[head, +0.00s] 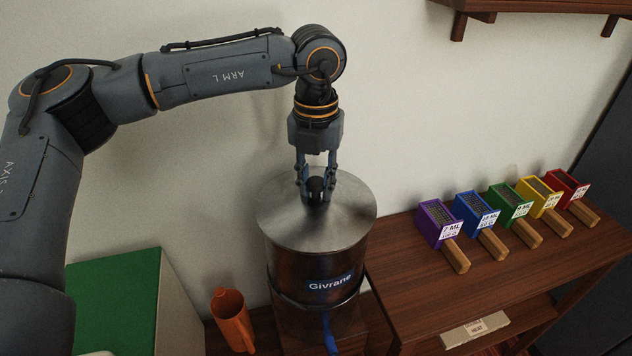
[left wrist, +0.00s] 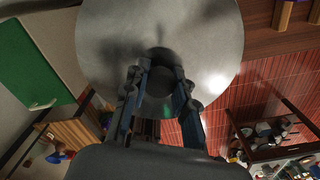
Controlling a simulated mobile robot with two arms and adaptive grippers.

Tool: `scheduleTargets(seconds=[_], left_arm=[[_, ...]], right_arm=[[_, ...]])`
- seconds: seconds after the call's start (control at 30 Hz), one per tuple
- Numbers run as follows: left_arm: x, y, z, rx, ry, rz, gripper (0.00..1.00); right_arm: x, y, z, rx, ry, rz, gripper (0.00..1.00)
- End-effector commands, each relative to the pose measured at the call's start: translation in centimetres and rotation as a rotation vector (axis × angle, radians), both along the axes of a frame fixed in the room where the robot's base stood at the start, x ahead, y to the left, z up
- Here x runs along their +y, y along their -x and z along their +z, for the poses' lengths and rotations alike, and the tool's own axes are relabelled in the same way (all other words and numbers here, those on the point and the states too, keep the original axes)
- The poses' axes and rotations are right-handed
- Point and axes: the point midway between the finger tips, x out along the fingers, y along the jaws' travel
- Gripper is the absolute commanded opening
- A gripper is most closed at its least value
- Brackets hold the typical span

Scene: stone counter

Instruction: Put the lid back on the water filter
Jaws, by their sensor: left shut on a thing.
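The water filter (head: 300,270) is a dark, shiny metal cylinder labelled "Givrane", with a blue tap (head: 329,334) low on its front. The round grey metal lid (head: 345,225) lies level over its top, roughly centred, with its edge slightly wider than the body. I cannot tell whether the lid rests on the rim or hangs just above it. My left gripper (head: 316,188) points straight down and is shut on the lid's dark knob. In the left wrist view the lid (left wrist: 205,45) fills the upper middle and hides the filter. My right gripper is not in view.
An orange jug (head: 232,320) stands left of the filter, near a green-topped box (head: 115,300). Several coloured boxes with wooden handles, such as a purple one (head: 436,222), line the wooden surface (head: 410,270) at right. A wall shelf (head: 540,5) is at upper right.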

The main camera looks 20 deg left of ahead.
Motion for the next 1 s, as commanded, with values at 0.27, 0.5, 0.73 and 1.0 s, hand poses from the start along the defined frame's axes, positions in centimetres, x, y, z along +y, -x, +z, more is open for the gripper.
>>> scheduleTargets(seconds=[0.27, 0.5, 0.73, 1.0], left_arm=[[-0.01, 0.0, 0.03, 0.0, 0.0, 0.0, 0.0], [0.0, 0.03, -0.06, 0.0, 0.0, 0.0, 0.0], [-0.01, 0.07, 0.0, 0.0, 0.0, 0.0, 0.0], [-0.01, 0.07, 0.06, 0.0, 0.0, 0.0, 0.0]], right_arm=[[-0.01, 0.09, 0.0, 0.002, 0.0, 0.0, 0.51], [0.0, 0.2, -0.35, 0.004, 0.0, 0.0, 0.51], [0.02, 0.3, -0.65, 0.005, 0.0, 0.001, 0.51], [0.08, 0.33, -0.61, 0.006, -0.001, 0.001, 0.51]])
